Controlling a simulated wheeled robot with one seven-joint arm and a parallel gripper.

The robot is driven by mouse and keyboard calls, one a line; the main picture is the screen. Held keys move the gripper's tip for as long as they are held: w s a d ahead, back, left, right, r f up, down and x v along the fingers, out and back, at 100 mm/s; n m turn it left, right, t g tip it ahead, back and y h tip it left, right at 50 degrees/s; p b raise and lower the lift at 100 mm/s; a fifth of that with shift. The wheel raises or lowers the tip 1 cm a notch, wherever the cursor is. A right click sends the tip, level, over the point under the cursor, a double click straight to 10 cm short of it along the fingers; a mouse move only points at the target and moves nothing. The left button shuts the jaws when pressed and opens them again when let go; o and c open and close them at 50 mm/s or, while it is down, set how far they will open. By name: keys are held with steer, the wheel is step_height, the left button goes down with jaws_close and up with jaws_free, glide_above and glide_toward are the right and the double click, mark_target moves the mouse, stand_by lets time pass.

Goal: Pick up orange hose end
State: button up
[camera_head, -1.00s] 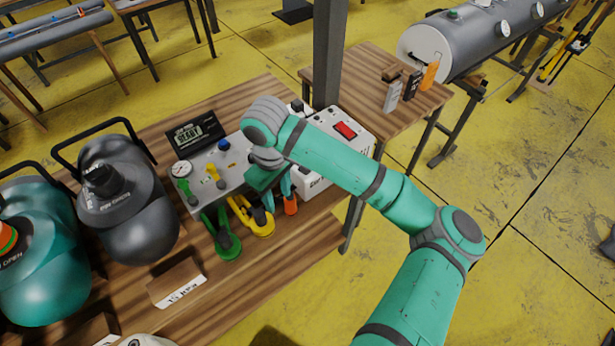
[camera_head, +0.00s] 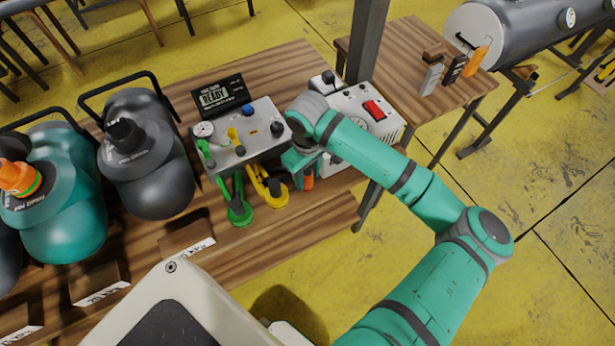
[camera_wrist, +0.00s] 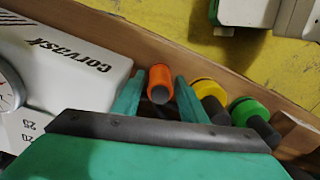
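The orange hose end (camera_wrist: 160,80) is a short orange cylinder with a dark grey tip. In the wrist view it sits between the two teal fingers of my gripper (camera_wrist: 159,92), with a narrow gap showing on each side. In the head view only a small orange part (camera_head: 308,181) shows beside my gripper (camera_head: 299,166), which is partly hidden by my wrist. A yellow hose end (camera_wrist: 208,90) and a green hose end (camera_wrist: 248,112) lie to the right of the fingers in the wrist view.
A grey panel box (camera_head: 250,150) with a gauge and valves stands on the wooden bench (camera_head: 280,70). A white machine with a red switch (camera_head: 374,110) is close to my gripper. Dark and teal bottles (camera_head: 150,165) stand at left. A side table (camera_head: 405,55) is at the right.

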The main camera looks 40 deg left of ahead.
steer(key=shift+f, duration=1.3)
steer(key=c, duration=0.8)
